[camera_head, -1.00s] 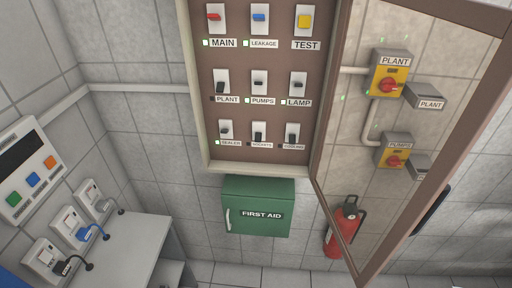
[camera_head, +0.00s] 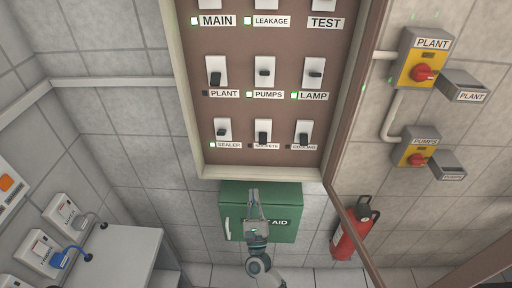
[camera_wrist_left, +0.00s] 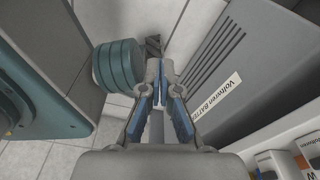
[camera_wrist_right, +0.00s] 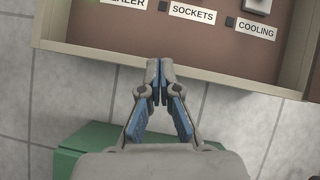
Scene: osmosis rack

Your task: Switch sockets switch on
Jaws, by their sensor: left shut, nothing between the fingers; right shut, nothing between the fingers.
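The sockets switch (camera_head: 263,131) is a white plate with a black lever pointing down, in the bottom row of the brown panel, between the sealer switch (camera_head: 222,129) and the cooling switch (camera_head: 304,132). The small lamp beside its SOCKETS label (camera_head: 265,146) is dark. My right gripper (camera_head: 253,192) is shut and empty, below the panel and in front of the green first aid box. In the right wrist view its tips (camera_wrist_right: 160,64) overlap the panel's lower frame, under the SOCKETS label (camera_wrist_right: 193,14); the switch itself is out of that view. My left gripper (camera_wrist_left: 160,66) is shut and empty.
The panel's frame (camera_head: 268,172) has a raised lower edge. Its open door (camera_head: 352,205) stands at the right. The first aid box (camera_head: 284,197) is below, and a red extinguisher (camera_head: 351,236) is lower right. A grey battery unit (camera_wrist_left: 255,65) stands near my left gripper.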

